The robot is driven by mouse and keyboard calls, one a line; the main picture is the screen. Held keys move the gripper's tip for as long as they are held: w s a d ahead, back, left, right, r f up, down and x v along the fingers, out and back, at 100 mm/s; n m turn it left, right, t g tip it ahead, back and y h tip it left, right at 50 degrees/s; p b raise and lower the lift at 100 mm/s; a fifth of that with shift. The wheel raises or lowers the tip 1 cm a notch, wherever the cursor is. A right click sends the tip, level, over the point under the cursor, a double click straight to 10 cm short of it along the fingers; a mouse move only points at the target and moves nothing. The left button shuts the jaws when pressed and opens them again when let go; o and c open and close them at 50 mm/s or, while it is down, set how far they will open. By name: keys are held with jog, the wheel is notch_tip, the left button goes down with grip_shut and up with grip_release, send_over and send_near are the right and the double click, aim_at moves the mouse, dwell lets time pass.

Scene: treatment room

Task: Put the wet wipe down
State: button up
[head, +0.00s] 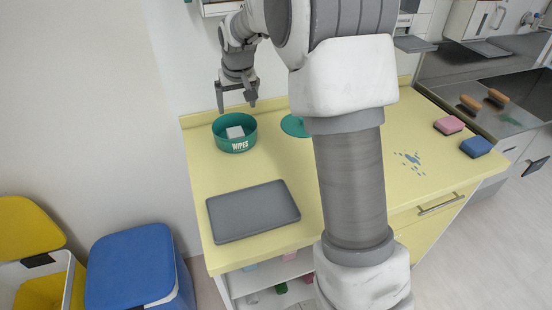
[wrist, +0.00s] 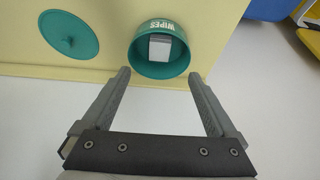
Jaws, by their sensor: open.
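The white wet wipe (head: 235,132) lies inside the round green tub marked WIPES (head: 236,147), at the back left of the yellow counter. In the wrist view the wipe (wrist: 159,47) shows as a pale block in the tub (wrist: 150,71). My gripper (head: 237,108) is above the tub, apart from it. Its two fingers are spread wide with nothing between them, as the wrist view also shows for my gripper (wrist: 161,80). The tub's green lid (head: 295,126) lies flat on the counter to the right of the tub, partly hidden by my arm.
A grey tray (head: 253,211) lies empty at the counter's front left. A blue splash (head: 411,160) marks the counter right of my arm. A pink sponge (head: 448,125) and a blue sponge (head: 476,147) lie at the right. Yellow and blue bins (head: 133,267) stand on the floor at left.

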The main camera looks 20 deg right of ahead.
jog(key=s+r, duration=0.5)
jog(key=s, duration=0.4)
jog(key=s+r, duration=0.5)
jog(key=s, duration=0.4)
jog(key=s+f+t, duration=0.1)
jog(key=s+f, duration=0.1)
jog(key=s, duration=1.6)
jog(key=shift+s+f, duration=0.15)
jog(key=shift+s, duration=0.1)
jog(key=shift+r+p, duration=0.55)
